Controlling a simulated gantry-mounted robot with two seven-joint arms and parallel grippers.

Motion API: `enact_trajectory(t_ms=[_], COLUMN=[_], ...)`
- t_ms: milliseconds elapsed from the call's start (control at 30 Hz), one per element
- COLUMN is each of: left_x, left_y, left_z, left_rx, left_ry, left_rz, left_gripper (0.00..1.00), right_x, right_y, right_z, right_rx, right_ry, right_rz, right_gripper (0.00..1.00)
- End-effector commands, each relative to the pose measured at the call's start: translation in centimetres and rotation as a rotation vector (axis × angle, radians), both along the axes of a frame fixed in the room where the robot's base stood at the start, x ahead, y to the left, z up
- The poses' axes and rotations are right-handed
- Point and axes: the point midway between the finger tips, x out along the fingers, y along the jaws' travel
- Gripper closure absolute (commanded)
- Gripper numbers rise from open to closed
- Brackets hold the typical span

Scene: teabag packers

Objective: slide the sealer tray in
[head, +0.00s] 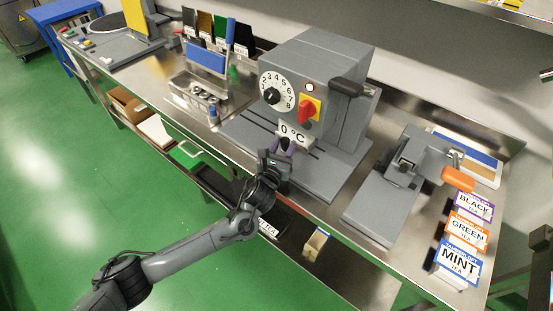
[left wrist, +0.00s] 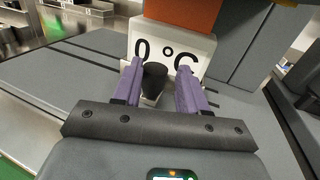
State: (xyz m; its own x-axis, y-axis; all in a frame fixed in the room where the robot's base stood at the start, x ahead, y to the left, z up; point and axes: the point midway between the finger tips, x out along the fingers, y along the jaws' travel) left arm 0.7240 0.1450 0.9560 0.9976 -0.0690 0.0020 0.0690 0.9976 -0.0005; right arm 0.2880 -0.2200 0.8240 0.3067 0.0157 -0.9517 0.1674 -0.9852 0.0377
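The grey sealer (head: 335,75) stands on the steel bench, with a numbered dial, a red knob on a yellow plate and a sign reading 0 °C (head: 292,132). Its flat grey base (head: 325,178), with dark slots, reaches toward the bench's front edge. I cannot make out the tray as a separate part. My left gripper (head: 277,158) is over the base, in front of the sign. In the left wrist view its purple fingers (left wrist: 159,88) are apart, either side of a dark round knob (left wrist: 154,76); a gap shows on the right. My right gripper is not in view.
A grey press-like device (head: 385,200) stands to the right, beside an orange-ended handle (head: 458,179) and BLACK, GREEN and MINT tea boxes (head: 460,262). A metal holder with a blue panel (head: 207,57) stands left. A small open box (head: 315,243) sits below the bench.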

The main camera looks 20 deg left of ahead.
Motion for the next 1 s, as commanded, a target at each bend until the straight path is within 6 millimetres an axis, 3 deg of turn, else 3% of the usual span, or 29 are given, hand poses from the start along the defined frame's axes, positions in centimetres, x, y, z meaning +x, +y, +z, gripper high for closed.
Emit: enact_trajectory(t_ms=[200, 433, 633, 1000], left_x=[-4.0, -7.1, -8.2, -8.3], left_y=[0.2, 0.5, 0.6, 0.6], left_z=[0.1, 0.0, 0.0, 0.0], left_rx=[0.000, 0.000, 0.001, 0.001], left_ry=[0.002, 0.002, 0.001, 0.000], left_rz=[-0.002, -0.001, 0.001, 0.001], left_gripper=[0.59, 0.59, 0.59, 0.59], right_x=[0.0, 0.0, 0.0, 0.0], right_y=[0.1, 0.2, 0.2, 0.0], right_z=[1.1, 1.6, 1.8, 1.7], right_rx=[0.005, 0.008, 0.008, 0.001], right_ry=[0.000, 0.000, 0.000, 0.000], right_rz=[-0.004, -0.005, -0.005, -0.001], right_gripper=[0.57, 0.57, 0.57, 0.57])
